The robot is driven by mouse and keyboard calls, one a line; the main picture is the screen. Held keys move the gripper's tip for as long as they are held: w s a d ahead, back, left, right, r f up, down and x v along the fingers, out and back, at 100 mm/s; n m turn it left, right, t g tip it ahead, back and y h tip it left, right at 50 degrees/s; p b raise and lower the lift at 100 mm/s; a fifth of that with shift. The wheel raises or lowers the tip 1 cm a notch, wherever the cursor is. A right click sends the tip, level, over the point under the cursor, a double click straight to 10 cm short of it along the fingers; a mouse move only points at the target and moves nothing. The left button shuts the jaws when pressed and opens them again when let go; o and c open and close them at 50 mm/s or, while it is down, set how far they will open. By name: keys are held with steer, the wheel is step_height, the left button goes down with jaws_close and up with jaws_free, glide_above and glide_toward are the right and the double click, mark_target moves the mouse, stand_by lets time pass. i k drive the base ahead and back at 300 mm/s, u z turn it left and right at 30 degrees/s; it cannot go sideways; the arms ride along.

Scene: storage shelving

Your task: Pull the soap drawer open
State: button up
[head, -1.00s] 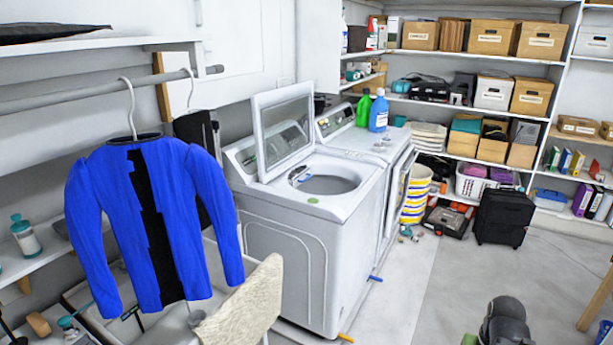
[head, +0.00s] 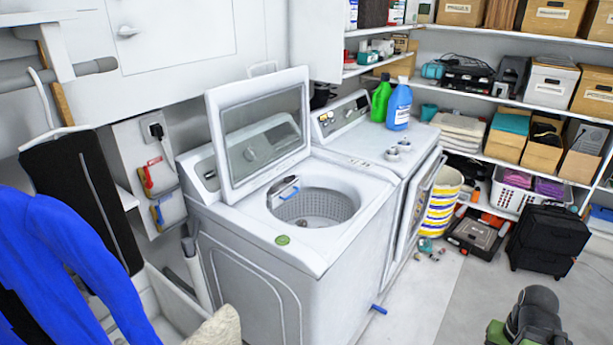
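The white top-loading washer (head: 285,290) stands in the middle of the head view with its glass-panelled lid (head: 258,130) raised. At the back left rim of its round tub is a small grey insert with a blue strip, which looks like the soap drawer (head: 284,184). It is small in the picture, and I cannot tell whether it is pushed in or partly out. My gripper is not in view, and nothing touches the insert.
A second white machine (head: 362,150) stands right of the washer, its front door (head: 412,220) ajar. Green (head: 381,99) and blue (head: 399,106) bottles stand on it. A blue jacket (head: 70,270) hangs at left. A dark object (head: 535,318) is at lower right; grey floor (head: 440,310) is clear.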

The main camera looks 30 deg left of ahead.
mark_target(282, 190)
steer(key=i, duration=0.55)
steer(key=u, duration=5.15)
steer(key=i, duration=0.15)
steer(key=z, duration=3.05)
steer(key=i, duration=0.2)
steer(key=u, duration=0.05)
steer(key=i, duration=0.75)
steer(key=u, duration=0.15)
steer(key=k, duration=0.75)
steer(key=z, duration=0.2)
steer(key=i, duration=0.75)
steer(key=u, duration=0.1)
